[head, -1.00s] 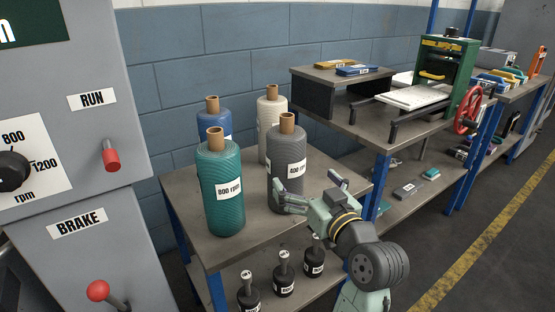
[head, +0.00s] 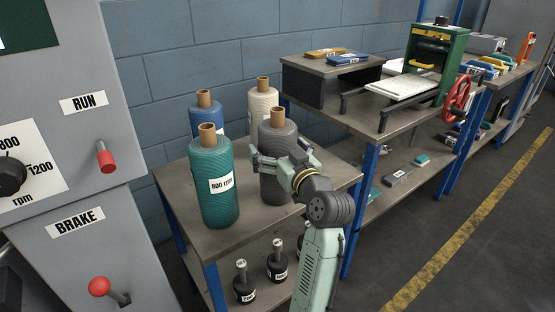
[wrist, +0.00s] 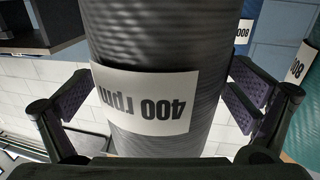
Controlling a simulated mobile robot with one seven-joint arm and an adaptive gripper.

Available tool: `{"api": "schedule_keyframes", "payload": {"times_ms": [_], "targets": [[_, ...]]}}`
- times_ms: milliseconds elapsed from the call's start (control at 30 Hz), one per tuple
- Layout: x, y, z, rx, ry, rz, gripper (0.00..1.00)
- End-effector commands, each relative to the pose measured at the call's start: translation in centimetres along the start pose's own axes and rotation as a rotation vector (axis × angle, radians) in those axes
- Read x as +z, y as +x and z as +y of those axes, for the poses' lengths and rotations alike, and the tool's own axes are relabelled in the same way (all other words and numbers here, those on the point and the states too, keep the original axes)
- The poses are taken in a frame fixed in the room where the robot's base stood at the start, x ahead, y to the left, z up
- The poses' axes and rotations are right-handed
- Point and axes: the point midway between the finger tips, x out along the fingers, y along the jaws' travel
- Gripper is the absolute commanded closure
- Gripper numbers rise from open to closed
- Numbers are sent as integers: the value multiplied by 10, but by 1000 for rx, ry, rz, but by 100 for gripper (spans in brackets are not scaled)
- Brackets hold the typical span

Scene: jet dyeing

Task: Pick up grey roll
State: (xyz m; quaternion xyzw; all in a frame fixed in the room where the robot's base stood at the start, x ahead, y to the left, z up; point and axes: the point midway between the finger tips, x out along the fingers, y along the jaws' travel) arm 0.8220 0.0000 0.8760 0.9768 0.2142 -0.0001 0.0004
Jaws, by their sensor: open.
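The grey roll (head: 277,178) stands upright on the table, with a brown core on top. In the wrist view the grey roll (wrist: 150,45) fills the middle, its "400 rpm" label upside down. My gripper (head: 277,156) is open, with its fingers on both sides of the roll at about its upper half. In the wrist view my gripper (wrist: 155,110) shows a finger at each side, with gaps between the fingers and the roll.
A teal roll (head: 214,185) stands close at the left, a blue roll (head: 203,110) and a cream roll (head: 262,106) behind. They share the grey table (head: 175,185). Several black weights (head: 278,265) stand on its lower shelf. A bench with a green press (head: 440,55) is at the right.

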Motion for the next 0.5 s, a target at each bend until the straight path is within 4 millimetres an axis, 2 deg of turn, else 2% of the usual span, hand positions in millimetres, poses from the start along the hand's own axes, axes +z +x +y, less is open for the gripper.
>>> {"api": "schedule_keyframes", "payload": {"times_ms": [167, 500], "targets": [[0, 0, 0, 0, 0, 0, 0], [0, 0, 0, 0, 0, 0, 22]]}}
